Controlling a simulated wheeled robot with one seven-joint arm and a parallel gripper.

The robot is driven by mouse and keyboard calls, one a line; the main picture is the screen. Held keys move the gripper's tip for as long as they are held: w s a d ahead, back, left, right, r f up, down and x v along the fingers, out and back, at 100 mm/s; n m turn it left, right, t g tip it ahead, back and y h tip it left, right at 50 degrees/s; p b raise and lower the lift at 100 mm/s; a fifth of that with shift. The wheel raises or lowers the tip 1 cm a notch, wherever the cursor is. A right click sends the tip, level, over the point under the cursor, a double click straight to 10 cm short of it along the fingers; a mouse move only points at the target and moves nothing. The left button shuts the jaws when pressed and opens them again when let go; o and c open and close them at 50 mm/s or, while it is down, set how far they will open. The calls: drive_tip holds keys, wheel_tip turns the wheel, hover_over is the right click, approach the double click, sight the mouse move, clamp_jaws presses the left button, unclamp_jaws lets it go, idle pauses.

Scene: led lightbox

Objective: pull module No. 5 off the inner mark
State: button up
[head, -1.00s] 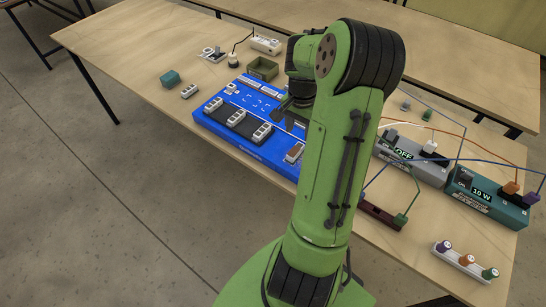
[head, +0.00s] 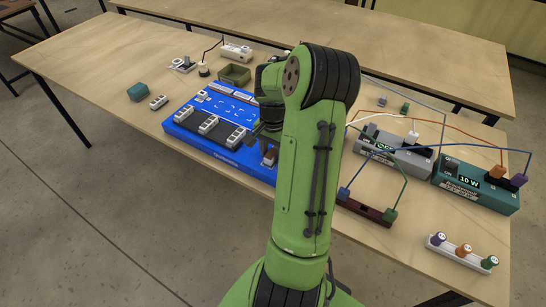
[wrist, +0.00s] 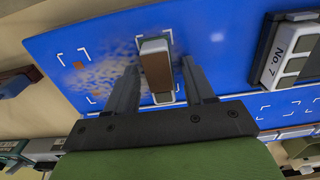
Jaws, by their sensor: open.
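A brown-sided module with a pale top (wrist: 157,68) stands on the blue board (wrist: 220,75) in the wrist view, with white corner marks around it. Its number does not show. My gripper (wrist: 160,64) is open, with one finger on each side of this module and visible gaps between. In the head view my gripper (head: 262,135) is low over the right part of the blue board (head: 190,142), beside the brown module (head: 270,156). My arm hides part of the board.
A module labelled No. 7 (wrist: 288,50) stands to the right in the wrist view. Several white modules line the board. A grey box (head: 400,155), a teal 10 W box (head: 476,185) and wires lie right of my arm. Bare table shows at the left.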

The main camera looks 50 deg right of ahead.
sight(273, 151)
drive_tip(key=shift+c, duration=0.3)
clamp_jaws()
drive_tip(key=shift+r, duration=0.1)
drive_tip(key=shift+r, duration=0.1)
drive_tip(key=shift+r+p, duration=0.9)
drive_tip(key=shift+r+p, duration=2.55)
drive_tip(key=shift+r, duration=0.5)
drive_tip(key=shift+f, duration=0.1)
